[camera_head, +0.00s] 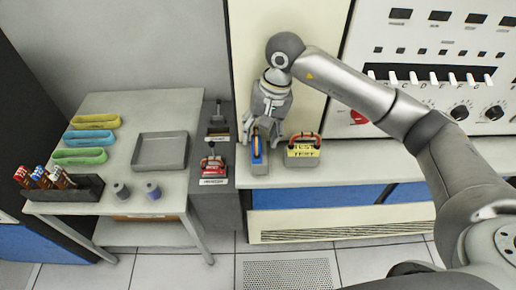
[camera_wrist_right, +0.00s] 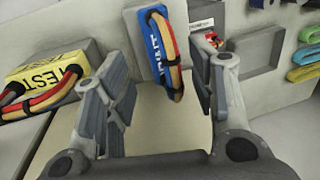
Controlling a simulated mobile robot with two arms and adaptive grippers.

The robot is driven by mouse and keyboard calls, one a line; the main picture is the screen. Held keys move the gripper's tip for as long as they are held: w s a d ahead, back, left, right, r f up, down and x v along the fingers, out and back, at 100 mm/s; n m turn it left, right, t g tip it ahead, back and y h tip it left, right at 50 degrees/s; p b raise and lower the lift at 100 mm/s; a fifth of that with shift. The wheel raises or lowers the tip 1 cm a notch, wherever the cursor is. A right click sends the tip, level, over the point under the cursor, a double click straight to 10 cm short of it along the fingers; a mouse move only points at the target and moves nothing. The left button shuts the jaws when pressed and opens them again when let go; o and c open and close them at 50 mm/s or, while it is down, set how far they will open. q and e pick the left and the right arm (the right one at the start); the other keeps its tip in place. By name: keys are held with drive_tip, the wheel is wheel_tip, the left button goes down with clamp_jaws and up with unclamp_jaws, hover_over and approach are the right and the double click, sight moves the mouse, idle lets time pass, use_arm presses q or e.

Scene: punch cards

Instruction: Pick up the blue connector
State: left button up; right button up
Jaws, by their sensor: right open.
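The blue connector (camera_head: 257,148), with red and yellow cable loops, sits on a grey block on the ledge. It also shows in the right wrist view (camera_wrist_right: 154,50), with white lettering on its face. My right gripper (camera_head: 265,125) is above and close to it in the head view. In the right wrist view my right gripper (camera_wrist_right: 160,78) is open, with the connector seen in the gap between its two fingers. I cannot tell whether a finger touches it. My left gripper is not in view.
A side table holds a grey tray (camera_head: 160,152), coloured trays (camera_head: 90,138), spools (camera_head: 152,190) and a dark rack (camera_head: 62,190). A switch panel (camera_head: 430,75) rises behind.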

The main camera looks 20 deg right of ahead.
drive_tip(key=f+p, duration=0.1)
drive_tip(key=f, duration=0.1)
drive_tip(key=shift+a+f+p, duration=0.3)
drive_tip(key=shift+f+p, duration=0.05)
drive_tip(key=shift+f, duration=0.35)
drive_tip(key=shift+w, duration=0.1)
drive_tip(key=shift+c, duration=0.4)
clamp_jaws()
